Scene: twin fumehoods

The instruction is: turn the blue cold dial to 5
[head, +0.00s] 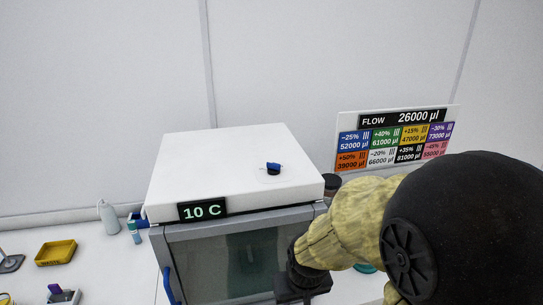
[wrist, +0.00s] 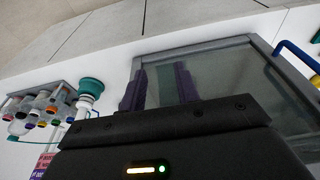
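The blue cold dial (head: 273,168) is a small blue knob with a dark base on top of the white cold box (head: 215,170), toward its right side. The box's display (head: 202,209) reads 10 C. In the head view my arm comes in from the right and ends in front of the box's glass door, below the dial and apart from it. My gripper (wrist: 160,88) shows two purple fingers standing apart with nothing between them in the wrist view. The fingertips are hard to make out in the head view. The dial is not seen in the wrist view.
The glass door (wrist: 225,75) has a blue handle (head: 170,285) at its left in the head view. A flow panel (head: 395,138) with coloured labels stands at the back right. A yellow tray (head: 56,252) and a bottle (head: 108,216) are on the left. Space above the box is clear.

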